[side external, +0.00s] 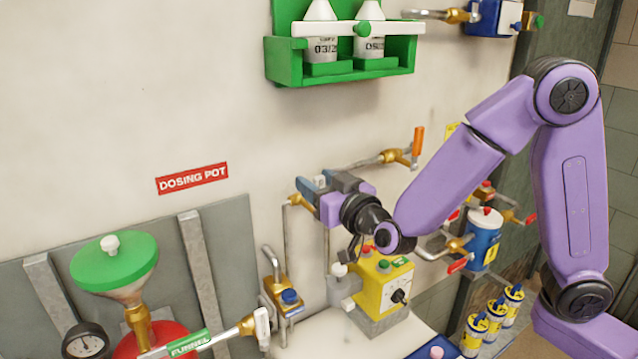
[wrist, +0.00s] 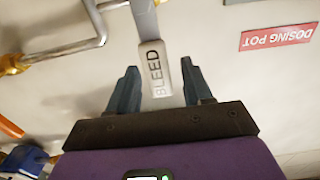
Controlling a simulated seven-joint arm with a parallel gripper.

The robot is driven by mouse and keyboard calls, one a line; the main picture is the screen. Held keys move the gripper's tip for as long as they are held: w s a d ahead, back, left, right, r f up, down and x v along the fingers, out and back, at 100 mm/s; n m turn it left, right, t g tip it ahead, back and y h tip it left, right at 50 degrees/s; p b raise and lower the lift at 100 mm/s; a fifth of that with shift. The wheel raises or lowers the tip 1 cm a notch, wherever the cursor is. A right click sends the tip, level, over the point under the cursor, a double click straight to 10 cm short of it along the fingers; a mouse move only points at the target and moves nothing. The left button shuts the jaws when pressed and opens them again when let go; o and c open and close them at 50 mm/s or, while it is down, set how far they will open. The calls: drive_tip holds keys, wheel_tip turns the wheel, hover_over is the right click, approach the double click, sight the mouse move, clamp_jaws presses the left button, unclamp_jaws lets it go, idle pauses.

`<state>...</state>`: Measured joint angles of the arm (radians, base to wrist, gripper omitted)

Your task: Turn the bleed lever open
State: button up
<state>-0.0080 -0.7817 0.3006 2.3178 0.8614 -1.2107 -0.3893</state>
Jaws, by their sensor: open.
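The bleed lever (wrist: 157,72) has a pale grey handle marked BLEED. In the wrist view it lies between the two blue-grey fingers of my open gripper (wrist: 160,78), with visible gaps on both sides. In the side external view my gripper (side external: 318,186) is at the wall pipework, right of the DOSING POT sign, and a small pale part of the lever (side external: 320,181) shows between the fingers. The gripper hides most of the lever and its valve there.
A brass valve with an orange lever (side external: 417,143) is just above right. The green bottle rack (side external: 340,62) is higher up. A yellow box (side external: 384,287) stands below my wrist, and the FUNNEL lever (side external: 190,343) is at lower left. Wall around the DOSING POT sign (side external: 192,178) is clear.

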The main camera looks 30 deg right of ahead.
clamp_jaws()
drive_tip(key=shift+a, duration=0.15)
drive_tip(key=a+f+n, duration=0.6)
drive_tip(key=f+n, duration=0.1)
drive_tip(key=n, duration=1.1)
drive_tip(key=shift+a, duration=0.4)
drive_tip(key=shift+f, duration=0.15)
unclamp_jaws()
